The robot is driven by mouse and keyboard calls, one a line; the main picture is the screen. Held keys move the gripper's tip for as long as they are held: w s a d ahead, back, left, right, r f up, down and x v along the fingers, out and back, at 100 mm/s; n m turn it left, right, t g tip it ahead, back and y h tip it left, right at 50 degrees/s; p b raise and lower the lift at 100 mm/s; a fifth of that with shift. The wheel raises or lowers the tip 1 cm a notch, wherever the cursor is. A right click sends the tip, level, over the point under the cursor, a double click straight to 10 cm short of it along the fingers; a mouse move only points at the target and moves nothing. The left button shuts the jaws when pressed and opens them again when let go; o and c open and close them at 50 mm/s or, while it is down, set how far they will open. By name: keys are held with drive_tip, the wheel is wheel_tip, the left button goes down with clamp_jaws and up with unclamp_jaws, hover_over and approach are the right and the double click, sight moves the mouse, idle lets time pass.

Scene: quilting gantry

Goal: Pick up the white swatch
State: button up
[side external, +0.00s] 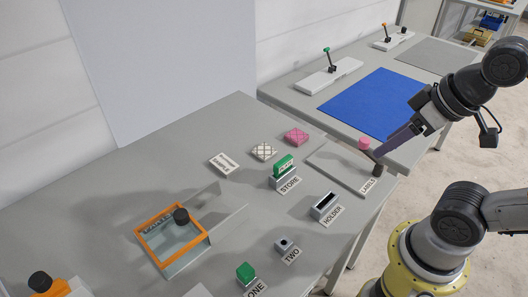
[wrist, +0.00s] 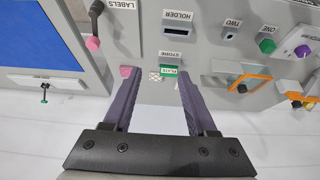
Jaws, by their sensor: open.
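The white swatch (side external: 264,151), a small pale square with a crossed line pattern, lies flat on the grey table next to a pink swatch (side external: 296,136). In the wrist view the white swatch (wrist: 154,76) appears small, between the fingertips in the picture but well beyond them. My gripper (side external: 381,153) is at the right side of the table, near the pink-knobbed item by the LABELS sign, apart from the swatch. Its purple fingers (wrist: 159,78) are spread open with nothing between them.
A green plate block (side external: 283,165) stands in the STORE holder close to the white swatch. An empty HOLDER block (side external: 324,206), a pink knob (side external: 364,143) and an orange-rimmed glass box (side external: 172,240) also stand here. A blue mat (side external: 375,102) covers the adjoining table.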

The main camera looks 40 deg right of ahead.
drive_tip(key=o, duration=0.6)
